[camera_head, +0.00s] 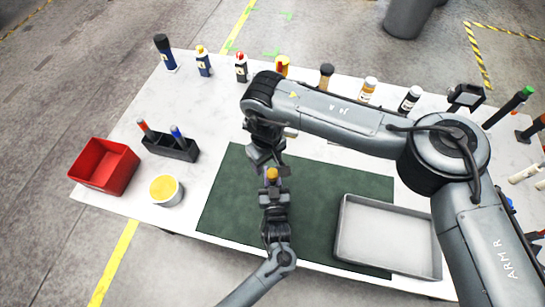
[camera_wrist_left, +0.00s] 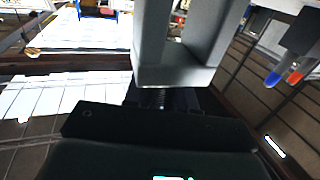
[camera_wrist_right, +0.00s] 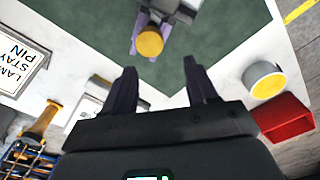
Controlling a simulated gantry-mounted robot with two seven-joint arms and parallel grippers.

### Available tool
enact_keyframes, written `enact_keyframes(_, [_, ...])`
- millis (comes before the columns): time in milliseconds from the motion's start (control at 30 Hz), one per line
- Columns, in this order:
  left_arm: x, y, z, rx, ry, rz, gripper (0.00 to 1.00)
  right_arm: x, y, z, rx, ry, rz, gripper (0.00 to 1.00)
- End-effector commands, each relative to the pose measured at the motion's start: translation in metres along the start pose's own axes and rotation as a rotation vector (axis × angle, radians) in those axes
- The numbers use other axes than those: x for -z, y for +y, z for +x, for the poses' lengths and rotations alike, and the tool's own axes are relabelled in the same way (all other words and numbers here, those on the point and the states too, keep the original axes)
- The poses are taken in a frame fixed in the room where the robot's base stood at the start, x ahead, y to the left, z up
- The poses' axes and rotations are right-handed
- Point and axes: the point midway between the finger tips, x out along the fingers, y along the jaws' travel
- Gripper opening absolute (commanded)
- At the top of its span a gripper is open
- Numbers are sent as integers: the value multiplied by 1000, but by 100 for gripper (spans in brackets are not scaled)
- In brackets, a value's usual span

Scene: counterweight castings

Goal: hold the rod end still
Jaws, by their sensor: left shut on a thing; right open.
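My left gripper (camera_head: 272,186) is over the dark green mat (camera_head: 225,195), shut on a small part with a round yellow-orange end (camera_head: 272,174), which I take as the rod end. The yellow end also shows in the right wrist view (camera_wrist_right: 150,43), facing that camera. In the left wrist view a large grey forked shape (camera_wrist_left: 175,70) and a short threaded piece (camera_wrist_left: 160,98) stand ahead of the dark jaws; how they join is unclear. My right gripper (camera_wrist_right: 159,72) is open and empty, its fingers apart from the yellow end, just beyond it in the head view (camera_head: 268,158).
A grey tray (camera_head: 342,240) lies at the mat's right. A red bin (camera_head: 104,165), a yellow-filled tub (camera_head: 165,190) and a black pen holder (camera_head: 170,147) stand at left. Several bottles, including a blue one (camera_head: 203,62), line the back edge. The mat's left part is clear.

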Motion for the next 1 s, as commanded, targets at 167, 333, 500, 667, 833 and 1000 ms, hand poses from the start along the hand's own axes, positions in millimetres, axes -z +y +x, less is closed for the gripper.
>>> enact_keyframes(167, [-1, 0, 0, 0, -2, 1, 0, 4, -4, -2, -3, 14, -417, 57])
enact_keyframes(333, [-1, 0, 0, 0, -2, 1, 0, 7, -9, -4, -9, 23, -818, 57])
enact_keyframes(500, [-1, 0, 0, 0, -2, 1, 0, 10, -11, -6, -18, 30, -1216, 57])
enact_keyframes(667, [-1, 0, 0, 0, -2, 1, 0, 11, -14, -7, -26, 31, -1593, 57])
enact_keyframes(833, [-1, 0, 0, 0, -2, 1, 0, 11, -15, -8, -35, 30, -1994, 57])
enact_keyframes(1000, [-1, 0, 0, 0, -2, 1, 0, 11, -16, -10, -42, 26, -2394, 57])
